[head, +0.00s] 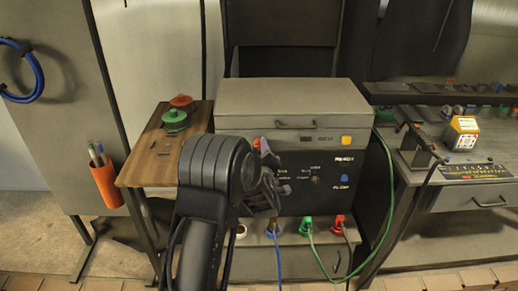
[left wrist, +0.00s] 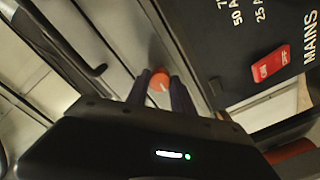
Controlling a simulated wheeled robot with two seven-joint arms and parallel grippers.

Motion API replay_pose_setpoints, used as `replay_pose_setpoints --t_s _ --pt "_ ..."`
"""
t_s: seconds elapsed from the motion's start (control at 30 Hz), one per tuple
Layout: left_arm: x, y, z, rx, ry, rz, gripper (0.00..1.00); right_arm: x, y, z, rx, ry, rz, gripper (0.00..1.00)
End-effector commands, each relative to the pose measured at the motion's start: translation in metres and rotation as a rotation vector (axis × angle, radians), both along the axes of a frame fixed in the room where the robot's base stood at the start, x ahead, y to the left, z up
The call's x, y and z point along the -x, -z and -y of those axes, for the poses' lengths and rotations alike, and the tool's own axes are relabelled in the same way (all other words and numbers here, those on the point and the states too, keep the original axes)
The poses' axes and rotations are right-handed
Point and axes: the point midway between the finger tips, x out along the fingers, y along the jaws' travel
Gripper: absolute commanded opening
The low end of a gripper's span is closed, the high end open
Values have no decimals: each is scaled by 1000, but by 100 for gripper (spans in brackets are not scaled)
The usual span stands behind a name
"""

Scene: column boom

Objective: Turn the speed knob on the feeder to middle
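The feeder (head: 285,100) is a grey box with a handle, on top of a dark control panel (head: 325,185) in the middle of the head view. In the left wrist view, an orange-red round knob (left wrist: 159,79) with a pale mark lies between the fingertips of my left gripper (left wrist: 160,87). The fingers flank it closely; whether they touch it I cannot tell. In the head view my left gripper (head: 262,185) is in front of the panel's left part, hiding some of it. A bit of red (head: 256,144) shows just above it. My right gripper is not in view.
A red switch (left wrist: 270,65) sits by the MAINS lettering in the left wrist view. Cables hang from coloured plugs (head: 307,226) below the panel. A wooden-topped table (head: 150,165) stands left, a workbench (head: 460,170) right. A yellow button (head: 346,140) is on the box.

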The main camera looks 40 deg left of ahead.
Motion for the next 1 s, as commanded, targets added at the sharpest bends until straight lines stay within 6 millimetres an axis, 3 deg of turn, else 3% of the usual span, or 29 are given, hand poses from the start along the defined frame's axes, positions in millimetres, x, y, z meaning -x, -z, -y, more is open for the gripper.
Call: replay_pose_setpoints --t_s 0.3,1.0 --pt "0 0 0 0 -1 -1 0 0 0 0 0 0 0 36" --pt "0 2 0 -94 -1 -70 0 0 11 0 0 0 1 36"
